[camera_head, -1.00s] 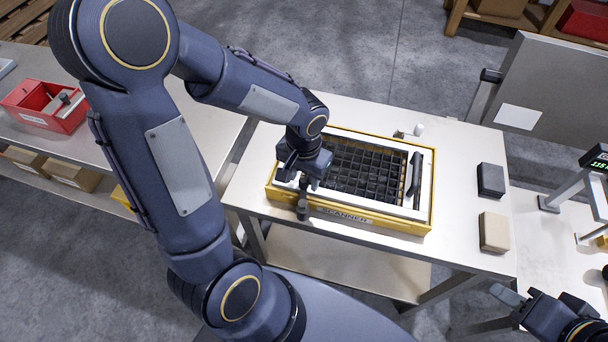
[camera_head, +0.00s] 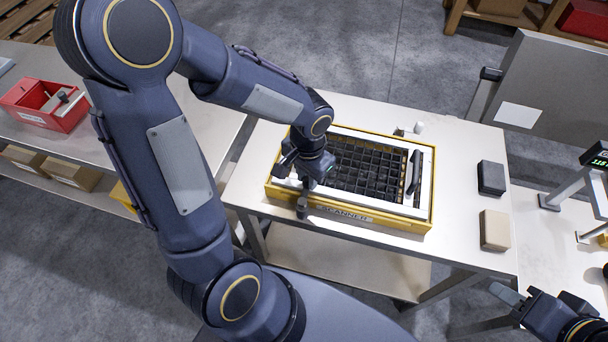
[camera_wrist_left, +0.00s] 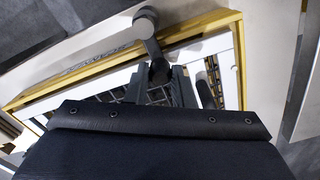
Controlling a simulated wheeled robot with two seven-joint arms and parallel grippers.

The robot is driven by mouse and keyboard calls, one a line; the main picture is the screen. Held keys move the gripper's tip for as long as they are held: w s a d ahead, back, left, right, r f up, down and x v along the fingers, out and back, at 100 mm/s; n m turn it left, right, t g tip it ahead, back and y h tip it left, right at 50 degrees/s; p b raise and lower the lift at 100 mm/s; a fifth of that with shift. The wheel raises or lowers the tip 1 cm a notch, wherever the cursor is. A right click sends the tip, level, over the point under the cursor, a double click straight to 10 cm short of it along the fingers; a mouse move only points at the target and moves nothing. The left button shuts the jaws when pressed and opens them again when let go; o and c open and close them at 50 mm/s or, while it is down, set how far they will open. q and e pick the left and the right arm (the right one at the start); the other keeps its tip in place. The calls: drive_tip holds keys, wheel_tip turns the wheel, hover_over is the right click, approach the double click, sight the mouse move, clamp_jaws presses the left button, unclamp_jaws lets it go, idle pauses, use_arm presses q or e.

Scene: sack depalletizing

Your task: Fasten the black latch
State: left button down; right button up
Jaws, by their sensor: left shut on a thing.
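The yellow-framed scanner case (camera_head: 432,190) lies on the table, with a white inner border and a dark grid inside. The black latch (camera_head: 302,208) is at its front left; its round knob and arm show in the left wrist view (camera_wrist_left: 147,24). My left gripper (camera_head: 303,187) is over the front left of the case. In the left wrist view its two fingers (camera_wrist_left: 158,82) are on either side of the latch arm's end, shut on it. The contact is partly hidden in the head view. My right gripper (camera_head: 510,296) is at the lower right, away from the case; its jaw gap is unclear.
A dark block (camera_head: 491,178) and a beige block (camera_head: 495,230) lie on the table right of the case. A red bin (camera_head: 45,108) stands on the left table. A grey panel (camera_head: 555,95) stands behind the right side. The table between case and blocks is clear.

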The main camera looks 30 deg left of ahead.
sight(306, 180)
use_arm(q)
drive_tip(key=c, duration=1.3)
unclamp_jaws()
drive_tip(key=shift+o, duration=0.2)
wheel_tip(306, 180, up, 8)
drive_tip(key=shift+f, duration=0.1)
drive_tip(key=shift+s+r, duration=0.25)
drive_tip(key=shift+r, duration=0.05)
drive_tip(key=s+r+n+t+h, duration=0.3)
drive_tip(key=s+r+n+t, duration=0.1)
drive_tip(key=s, duration=0.7)
drive_tip(key=shift+s+r+t+h, duration=0.35)
drive_tip(key=shift+r+t, duration=0.25)
drive_tip(key=shift+t, duration=0.2)
